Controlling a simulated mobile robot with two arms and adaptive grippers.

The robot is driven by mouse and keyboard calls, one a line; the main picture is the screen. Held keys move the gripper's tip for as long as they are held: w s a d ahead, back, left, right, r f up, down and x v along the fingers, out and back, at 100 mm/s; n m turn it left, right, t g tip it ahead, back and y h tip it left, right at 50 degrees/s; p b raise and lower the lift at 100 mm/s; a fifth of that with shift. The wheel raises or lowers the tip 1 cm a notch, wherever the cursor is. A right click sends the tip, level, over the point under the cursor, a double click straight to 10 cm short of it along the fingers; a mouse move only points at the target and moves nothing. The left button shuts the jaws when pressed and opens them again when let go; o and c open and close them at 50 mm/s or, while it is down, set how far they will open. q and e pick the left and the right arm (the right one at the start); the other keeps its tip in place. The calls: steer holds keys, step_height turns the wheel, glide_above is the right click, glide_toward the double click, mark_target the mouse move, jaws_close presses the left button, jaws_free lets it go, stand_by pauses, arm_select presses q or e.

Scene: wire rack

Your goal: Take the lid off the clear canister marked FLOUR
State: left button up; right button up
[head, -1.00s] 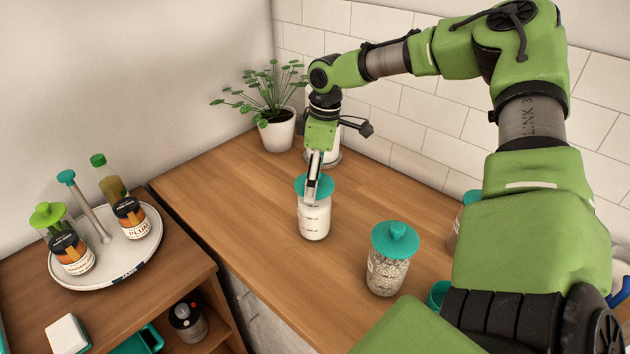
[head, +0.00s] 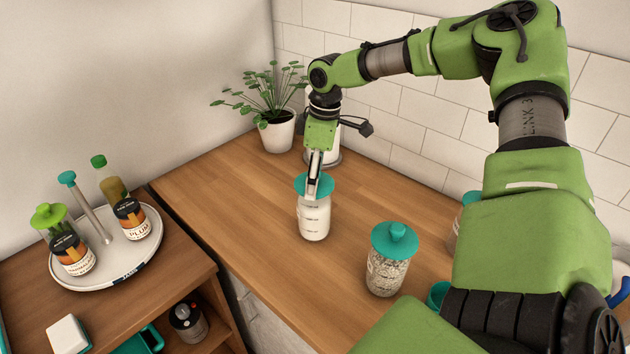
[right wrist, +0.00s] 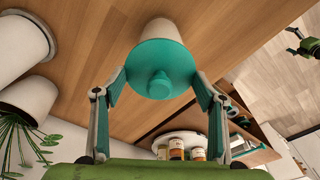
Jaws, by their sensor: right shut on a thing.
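A clear canister (head: 314,218) with white contents stands upright on the wooden counter in the head view; its small lettering is not legible to me. Its round teal lid (head: 299,184) is on top, and the lid with its knob fills the middle of the right wrist view (right wrist: 160,62). My right gripper (head: 314,186) reaches down from above and is shut on the lid, one finger at each side of the rim in the wrist view (right wrist: 160,88). A small green arm part with dark ends, possibly my left gripper (right wrist: 296,44), shows at the wrist view's right edge.
A second teal-lidded canister (head: 388,272) with speckled contents stands to the right, and another is partly hidden behind my arm. A potted plant (head: 277,130) is behind. A round white tray (head: 120,262) holds jars and bottles at left. The counter's left part is clear.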

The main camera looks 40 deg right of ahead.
steer(key=shift+r+p, duration=0.4)
steer(key=shift+r, duration=0.3)
steer(key=shift+c, duration=0.2)
steer(key=shift+r, duration=0.1)
steer(key=shift+r+p, duration=1.95)
steer(key=shift+r, duration=0.5)
